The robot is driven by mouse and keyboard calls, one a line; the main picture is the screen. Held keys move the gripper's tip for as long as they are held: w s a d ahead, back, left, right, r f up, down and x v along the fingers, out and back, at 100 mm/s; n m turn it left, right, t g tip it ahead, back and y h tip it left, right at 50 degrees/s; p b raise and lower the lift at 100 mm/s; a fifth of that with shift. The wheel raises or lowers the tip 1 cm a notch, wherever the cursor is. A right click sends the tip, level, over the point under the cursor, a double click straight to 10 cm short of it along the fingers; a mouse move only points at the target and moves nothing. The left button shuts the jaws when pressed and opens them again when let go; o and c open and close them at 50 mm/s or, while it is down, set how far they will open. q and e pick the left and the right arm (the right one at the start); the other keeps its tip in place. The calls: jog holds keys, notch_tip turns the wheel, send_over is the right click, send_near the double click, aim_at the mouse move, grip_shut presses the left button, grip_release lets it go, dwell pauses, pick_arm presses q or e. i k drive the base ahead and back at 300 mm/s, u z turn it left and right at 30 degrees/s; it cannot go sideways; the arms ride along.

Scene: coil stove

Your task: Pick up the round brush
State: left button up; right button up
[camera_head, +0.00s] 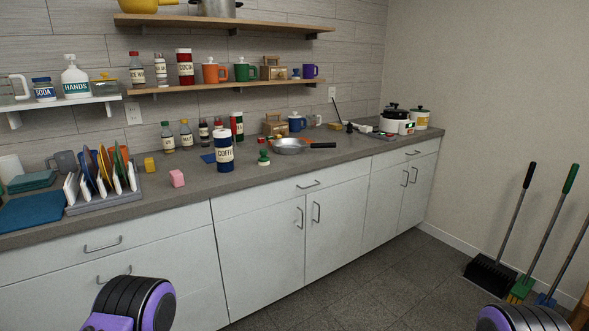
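A small round green object with a knob (263,159), which looks like the round brush, stands on the grey counter (225,186). It is just left of a frying pan (288,146) and right of a blue COFFEE canister (223,152). It is small in the picture, so its bristles are hard to make out. Nothing of mine is near it. Only black and purple parts of my two arms show at the bottom edge, left and right. Neither gripper's fingers are in view.
A dish rack with plates (104,200) and a pink sponge (176,178) are on the left of the counter. Bottles and a wooden box (273,125) stand behind. A rice cooker (396,121) is at the far right. Brooms lean by the right wall.

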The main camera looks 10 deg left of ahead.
aim_at(264, 160)
jog(key=u, duration=0.5)
jog(key=i, duration=1.8)
jog(key=u, duration=0.65)
